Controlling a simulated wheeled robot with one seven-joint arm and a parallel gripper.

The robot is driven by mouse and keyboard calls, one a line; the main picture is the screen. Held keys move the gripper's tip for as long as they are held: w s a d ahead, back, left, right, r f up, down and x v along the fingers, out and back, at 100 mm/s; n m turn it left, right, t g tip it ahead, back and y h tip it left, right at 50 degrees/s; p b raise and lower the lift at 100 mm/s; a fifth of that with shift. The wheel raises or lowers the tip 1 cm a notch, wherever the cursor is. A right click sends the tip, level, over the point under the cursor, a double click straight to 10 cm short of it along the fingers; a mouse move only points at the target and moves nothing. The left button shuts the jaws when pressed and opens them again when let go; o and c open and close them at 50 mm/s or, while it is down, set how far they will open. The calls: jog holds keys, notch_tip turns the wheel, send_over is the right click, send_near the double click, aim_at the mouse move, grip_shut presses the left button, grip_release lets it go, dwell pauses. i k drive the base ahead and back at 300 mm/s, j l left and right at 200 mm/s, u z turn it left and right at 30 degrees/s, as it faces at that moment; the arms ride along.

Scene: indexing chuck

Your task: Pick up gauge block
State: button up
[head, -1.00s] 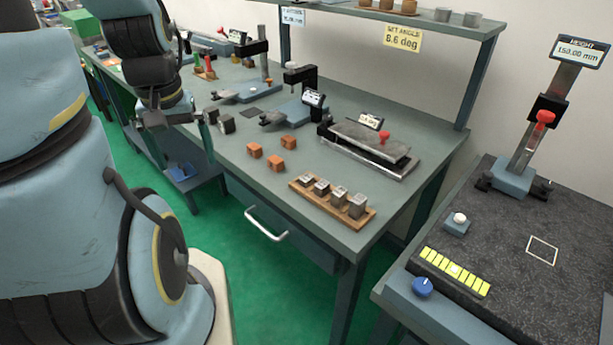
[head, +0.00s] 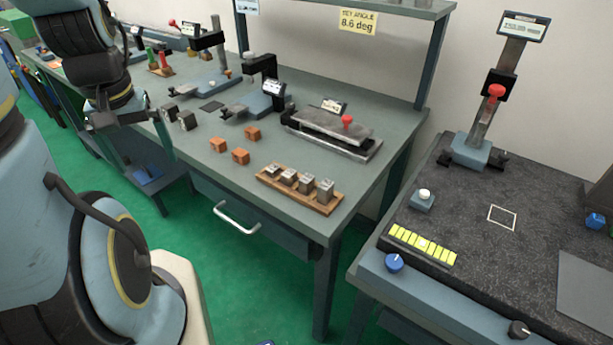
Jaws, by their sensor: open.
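Several grey metal gauge blocks (head: 306,184) stand in a row in a wooden holder (head: 325,208) near the front right corner of the workbench in the head view. They rise in height toward the right. My gripper (head: 128,138) is at the left of the picture, by the bench's front edge and well left of the blocks. Its fingers are spread apart, with nothing seen between them.
Orange-brown cubes (head: 240,156) and dark blocks (head: 187,120) lie on the workbench (head: 215,178). Behind the holder is a hinged grey plate device (head: 335,127). A dark granite table (head: 450,215) with a height gauge (head: 477,152) stands at right. Green floor lies between.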

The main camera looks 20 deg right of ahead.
aim_at(326, 189)
jog(key=j+z, duration=0.2)
jog(key=z, duration=0.15)
jog(key=j+z, duration=0.2)
jog(key=z, duration=0.15)
jog(key=j+z, duration=0.25)
jog(key=z, duration=0.15)
